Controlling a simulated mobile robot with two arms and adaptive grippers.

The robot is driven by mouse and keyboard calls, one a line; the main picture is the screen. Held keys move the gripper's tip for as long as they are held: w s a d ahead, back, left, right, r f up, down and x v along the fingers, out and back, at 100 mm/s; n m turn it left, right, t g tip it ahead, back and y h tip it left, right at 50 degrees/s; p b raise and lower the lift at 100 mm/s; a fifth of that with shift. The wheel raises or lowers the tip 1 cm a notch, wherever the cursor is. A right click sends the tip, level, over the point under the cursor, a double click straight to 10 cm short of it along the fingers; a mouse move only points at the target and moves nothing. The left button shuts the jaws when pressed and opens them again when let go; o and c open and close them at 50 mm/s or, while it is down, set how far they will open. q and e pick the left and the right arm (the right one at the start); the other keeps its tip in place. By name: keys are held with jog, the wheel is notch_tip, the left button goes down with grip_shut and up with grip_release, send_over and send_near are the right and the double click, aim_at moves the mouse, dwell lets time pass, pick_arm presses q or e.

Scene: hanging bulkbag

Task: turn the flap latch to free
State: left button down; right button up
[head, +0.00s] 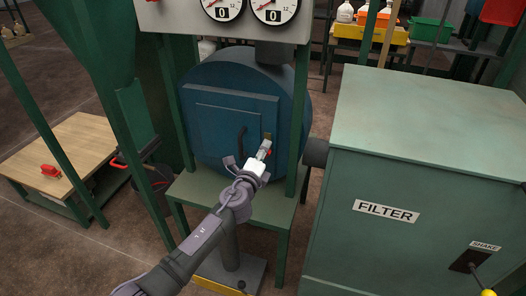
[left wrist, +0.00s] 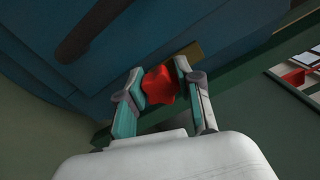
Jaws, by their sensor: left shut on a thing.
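The flap latch shows as a red knob (left wrist: 160,85) at the right edge of the square flap on the blue round vessel (head: 215,125). A small brass plate (left wrist: 190,52) sits beside the knob. My left gripper (head: 265,150) reaches the latch from the front. In the left wrist view its two fingers (left wrist: 158,92) are closed on both sides of the red knob. In the head view the fingers hide most of the knob. A dark curved handle (head: 242,139) is on the flap, left of the latch. The flap lies flat against the vessel. My right gripper is not in view.
A green filter cabinet (head: 420,160) stands close on the right. Green frame posts flank the vessel, and a green stand (head: 270,208) is below it. Two gauges (head: 250,8) are above. A wooden-topped table (head: 65,150) is at the left.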

pick_arm(q)
jog(key=shift+r, duration=0.15)
jog(key=c, duration=1)
grip_release()
jog(key=shift+c, duration=0.2)
jog(key=shift+o, duration=1.4)
jog(key=shift+w, duration=0.1)
jog(key=v, duration=1.2)
